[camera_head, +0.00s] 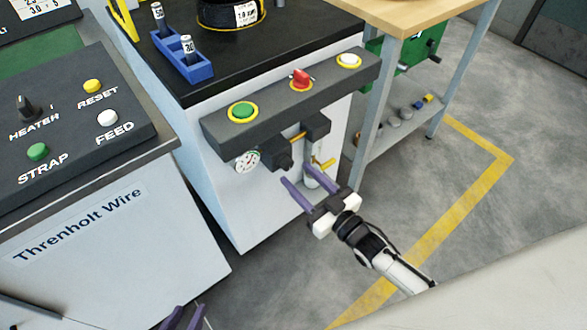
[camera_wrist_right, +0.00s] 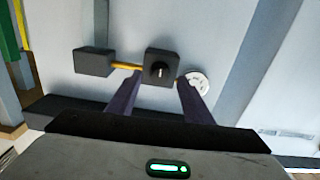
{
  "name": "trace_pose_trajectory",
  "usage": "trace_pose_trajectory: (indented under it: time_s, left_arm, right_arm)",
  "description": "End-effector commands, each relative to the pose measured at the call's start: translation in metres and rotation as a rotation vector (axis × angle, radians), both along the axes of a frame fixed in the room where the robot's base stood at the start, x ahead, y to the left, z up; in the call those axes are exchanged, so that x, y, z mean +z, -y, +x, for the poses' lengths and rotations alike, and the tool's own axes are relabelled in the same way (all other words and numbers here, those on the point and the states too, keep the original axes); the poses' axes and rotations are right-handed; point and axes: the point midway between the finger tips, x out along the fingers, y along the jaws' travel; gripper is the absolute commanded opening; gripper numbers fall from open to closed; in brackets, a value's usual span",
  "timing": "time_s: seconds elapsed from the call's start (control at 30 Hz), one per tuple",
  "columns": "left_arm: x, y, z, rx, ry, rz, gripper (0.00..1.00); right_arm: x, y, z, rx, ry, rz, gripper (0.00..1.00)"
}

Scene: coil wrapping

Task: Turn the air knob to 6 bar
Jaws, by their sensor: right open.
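The air knob (camera_wrist_right: 160,71) is a dark round knob with a pale mark, on a dark block in the right wrist view. In the head view this regulator block (camera_head: 283,158) hangs under the machine's button panel, beside a round white gauge (camera_head: 247,160). The gauge also shows in the right wrist view (camera_wrist_right: 198,84); its reading is too small to tell. My right gripper (camera_head: 296,175) is open and empty, its purple fingers pointing at the block. In the wrist view the knob appears between the fingertips (camera_wrist_right: 159,77), with no contact visible. My left gripper (camera_head: 188,314) shows only its spread fingers.
The button panel (camera_head: 215,133) above has a green button (camera_head: 243,111), a red switch (camera_head: 302,78) and a white button (camera_head: 348,61). A control desk (camera_head: 80,140) stands left; open floor lies right.

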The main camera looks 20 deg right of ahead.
Motion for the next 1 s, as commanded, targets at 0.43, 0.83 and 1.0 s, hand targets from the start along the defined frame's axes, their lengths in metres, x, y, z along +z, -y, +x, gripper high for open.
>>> trace_pose_trajectory:
  time_s: [0.43,0.83,1.0]
  left_arm:
    - [0.007,0.000,0.000,0.001,-0.001,0.002,0.31]
    - [0.006,0.000,0.000,0.001,-0.001,0.003,0.31]
    - [0.006,0.000,0.000,0.000,-0.002,0.003,0.31]
  right_arm:
    - [0.000,0.023,-0.062,-0.001,-0.001,0.000,0.46]
    - [0.000,0.023,-0.063,-0.001,0.000,0.000,0.46]
    - [0.001,0.023,-0.063,-0.001,-0.001,0.001,0.46]
